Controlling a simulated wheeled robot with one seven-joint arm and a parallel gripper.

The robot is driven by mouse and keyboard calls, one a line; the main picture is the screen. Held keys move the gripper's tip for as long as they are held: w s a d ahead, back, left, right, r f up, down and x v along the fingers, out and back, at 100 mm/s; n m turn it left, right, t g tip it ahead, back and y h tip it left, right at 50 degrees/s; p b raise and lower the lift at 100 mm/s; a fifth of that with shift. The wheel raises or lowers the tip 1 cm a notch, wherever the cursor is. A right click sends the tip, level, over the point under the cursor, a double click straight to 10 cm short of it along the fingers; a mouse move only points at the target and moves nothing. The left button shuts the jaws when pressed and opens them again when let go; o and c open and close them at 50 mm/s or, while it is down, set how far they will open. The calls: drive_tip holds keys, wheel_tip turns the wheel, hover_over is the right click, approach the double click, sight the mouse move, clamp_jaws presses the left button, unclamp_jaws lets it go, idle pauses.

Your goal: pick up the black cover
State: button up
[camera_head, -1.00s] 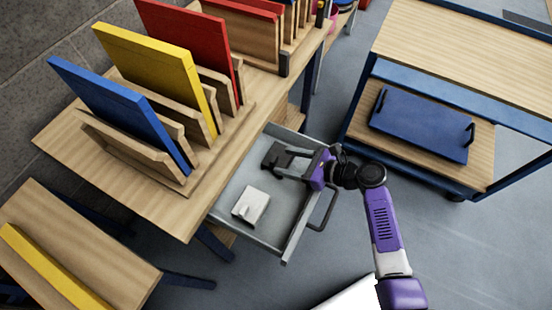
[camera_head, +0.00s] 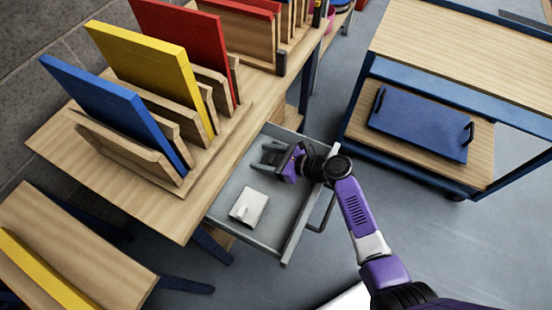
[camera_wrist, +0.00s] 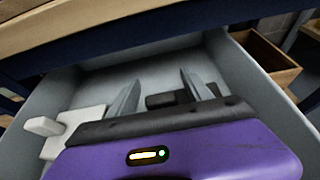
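The black cover (camera_wrist: 165,100) lies in the open grey drawer (camera_head: 281,215). In the wrist view it is partly hidden behind my right-hand finger and the gripper body. My gripper (camera_head: 268,153) is low inside the drawer, at the cover's end of it. In the wrist view, my gripper (camera_wrist: 158,90) has its two fingers spread apart, with part of the cover showing between and beyond them. I cannot tell whether the fingers touch it. In the head view the cover is hard to tell from the dark fingers.
A white cover-like piece (camera_head: 248,207) lies in the drawer, left of my gripper; it also shows in the wrist view (camera_wrist: 68,130). Drawer walls surround the gripper. The workbench (camera_head: 205,205) with upright coloured panels overhangs the drawer's back. A cart (camera_head: 460,40) stands at right.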

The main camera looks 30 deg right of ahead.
clamp_jaws()
